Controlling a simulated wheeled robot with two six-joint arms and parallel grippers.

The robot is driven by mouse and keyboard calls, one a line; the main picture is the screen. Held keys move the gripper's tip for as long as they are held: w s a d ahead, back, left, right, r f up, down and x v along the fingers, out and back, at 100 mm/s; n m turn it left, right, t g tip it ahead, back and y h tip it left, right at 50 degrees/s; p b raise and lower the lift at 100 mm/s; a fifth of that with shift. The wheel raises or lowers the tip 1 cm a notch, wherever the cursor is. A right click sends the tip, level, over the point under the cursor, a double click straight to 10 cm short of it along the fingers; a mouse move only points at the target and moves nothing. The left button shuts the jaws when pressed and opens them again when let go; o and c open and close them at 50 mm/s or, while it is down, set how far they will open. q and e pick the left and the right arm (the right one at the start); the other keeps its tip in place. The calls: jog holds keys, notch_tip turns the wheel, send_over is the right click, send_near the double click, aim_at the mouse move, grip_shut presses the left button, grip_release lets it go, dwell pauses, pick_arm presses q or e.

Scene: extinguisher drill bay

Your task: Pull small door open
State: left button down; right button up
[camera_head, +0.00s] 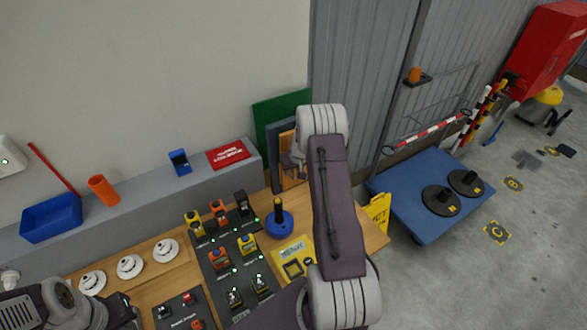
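A small wooden door panel (287,180) stands upright at the back right of the workbench, in front of a dark grey board and a green board (272,112). My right arm reaches over the bench from below, and its wrist is at the panel. My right gripper (290,163) is partly hidden by the wrist and lies close against the panel's face. I cannot tell whether its fingers touch the panel or hold a handle. No handle can be made out. My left arm is low at the left edge, its gripper (130,308) only partly in view.
The wooden bench (155,285) holds several radios on a dark charger mat, white detectors (130,266), a blue round base with a black handle (279,222) and a yellow tray (295,257). A blue cart (405,187) with black discs stands at the right. The floor beyond is partly clear.

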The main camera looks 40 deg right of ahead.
jog(key=shift+d, duration=0.1)
grip_shut()
jog(key=shift+w, duration=0.1)
dwell(1.1)
